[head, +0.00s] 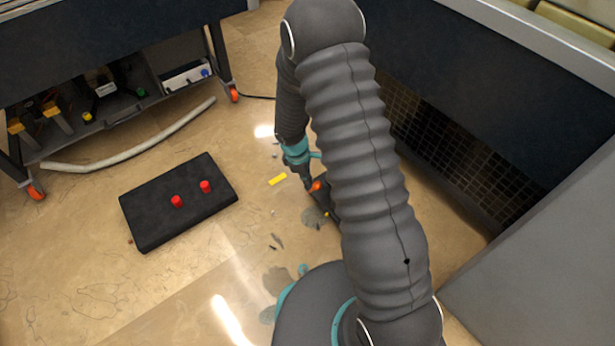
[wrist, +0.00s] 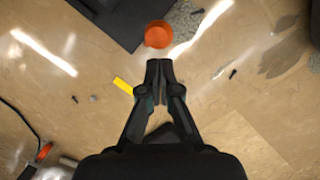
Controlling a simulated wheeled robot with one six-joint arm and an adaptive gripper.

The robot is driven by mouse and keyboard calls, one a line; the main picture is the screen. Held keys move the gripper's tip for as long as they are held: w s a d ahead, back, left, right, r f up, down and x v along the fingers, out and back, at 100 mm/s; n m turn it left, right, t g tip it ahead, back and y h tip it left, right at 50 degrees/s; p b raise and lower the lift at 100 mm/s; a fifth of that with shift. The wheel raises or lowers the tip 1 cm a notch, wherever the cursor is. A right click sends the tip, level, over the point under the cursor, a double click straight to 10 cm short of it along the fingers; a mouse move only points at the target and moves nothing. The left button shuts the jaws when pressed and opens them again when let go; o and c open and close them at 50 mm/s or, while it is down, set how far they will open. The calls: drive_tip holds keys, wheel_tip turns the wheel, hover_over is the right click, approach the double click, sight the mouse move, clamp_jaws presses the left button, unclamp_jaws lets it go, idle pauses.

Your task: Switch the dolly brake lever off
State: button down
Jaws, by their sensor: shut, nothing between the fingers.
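My gripper (head: 308,182) is low over the floor, partly behind my own arm in the head view. In the wrist view its fingers (wrist: 159,66) are together and empty. An orange round part (wrist: 157,35) lies just beyond the fingertips, with a small gap in the picture. It looks like the end of the brake lever; its shaft and setting cannot be made out. In the head view the orange part (head: 316,186) shows beside the fingertips, by a dark body (head: 327,202) that my arm mostly hides. Contact cannot be told.
A yellow strip (head: 278,180) and small dark bits lie on the tan floor. A black slab (head: 150,225) with two red knobs lies to the left. A wheeled bench (head: 110,40) stands at the upper left, and a dark cabinet (head: 470,80) at the right. Floor between slab and gripper is mostly open.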

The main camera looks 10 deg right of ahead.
drive_tip(key=shift+r+p, duration=0.35)
drive_tip(key=shift+r, duration=0.2)
drive_tip(key=s+a+r+p, duration=0.2)
drive_tip(key=s+r, duration=0.3)
drive_tip(key=r, duration=0.5)
drive_tip(key=shift+a+p, duration=0.15)
drive_tip(key=shift+p, duration=0.25)
drive_tip(key=shift+s, duration=0.1)
